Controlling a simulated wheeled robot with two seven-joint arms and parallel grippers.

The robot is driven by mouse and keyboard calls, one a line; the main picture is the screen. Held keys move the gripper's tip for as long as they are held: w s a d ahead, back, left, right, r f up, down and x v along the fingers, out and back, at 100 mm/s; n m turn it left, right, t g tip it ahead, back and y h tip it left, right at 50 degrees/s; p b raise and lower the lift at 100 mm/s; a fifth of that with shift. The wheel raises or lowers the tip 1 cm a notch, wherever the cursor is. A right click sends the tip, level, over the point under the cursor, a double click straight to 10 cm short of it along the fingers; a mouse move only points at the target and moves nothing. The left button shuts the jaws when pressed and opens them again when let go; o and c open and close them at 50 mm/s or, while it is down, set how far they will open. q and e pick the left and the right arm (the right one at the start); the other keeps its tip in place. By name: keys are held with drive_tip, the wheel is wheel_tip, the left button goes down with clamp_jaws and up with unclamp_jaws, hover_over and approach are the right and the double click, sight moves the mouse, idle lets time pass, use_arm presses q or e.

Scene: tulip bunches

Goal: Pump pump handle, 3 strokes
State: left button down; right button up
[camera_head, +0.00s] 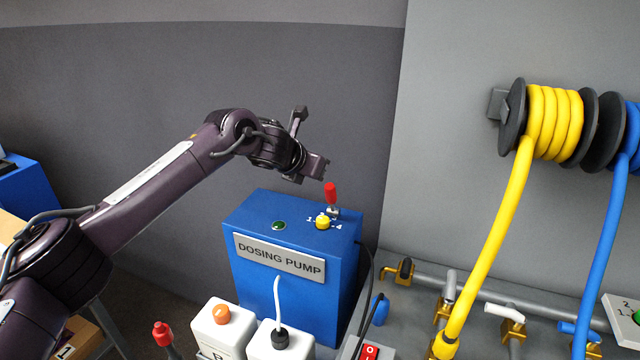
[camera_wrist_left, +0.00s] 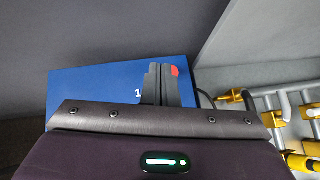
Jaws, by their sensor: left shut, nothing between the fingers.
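The blue dosing pump box (camera_head: 255,222) stands upright in the middle of the head view, with its label on the front. The red pump handle (camera_head: 331,193) sticks up from the right part of its top. My left gripper (camera_head: 323,167) is just above the handle, shut and empty, with a small gap seen between them. In the left wrist view the shut fingers (camera_wrist_left: 160,84) lie over the blue box (camera_wrist_left: 90,88). The red handle (camera_wrist_left: 175,71) shows beside their tips, partly hidden; contact cannot be told there. My right gripper is not in view.
A yellow knob (camera_head: 323,222) and a green button (camera_head: 279,226) sit on the box top near the handle. White containers (camera_head: 222,330) stand in front. A yellow hose reel (camera_head: 555,122) and pipes with valves (camera_head: 450,290) are at the right.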

use_arm(q)
drive_tip(key=shift+s+a+r+b, duration=0.2)
drive_tip(key=shift+r+b, duration=0.1)
drive_tip(key=shift+r, duration=0.6)
drive_tip(key=shift+s+a+r+b, duration=0.2)
drive_tip(key=shift+r+b, duration=0.05)
drive_tip(key=shift+r, duration=0.6)
drive_tip(key=shift+s+a+r+b, duration=0.2)
drive_tip(key=shift+r+b, duration=0.1)
drive_tip(key=shift+r, duration=0.6)
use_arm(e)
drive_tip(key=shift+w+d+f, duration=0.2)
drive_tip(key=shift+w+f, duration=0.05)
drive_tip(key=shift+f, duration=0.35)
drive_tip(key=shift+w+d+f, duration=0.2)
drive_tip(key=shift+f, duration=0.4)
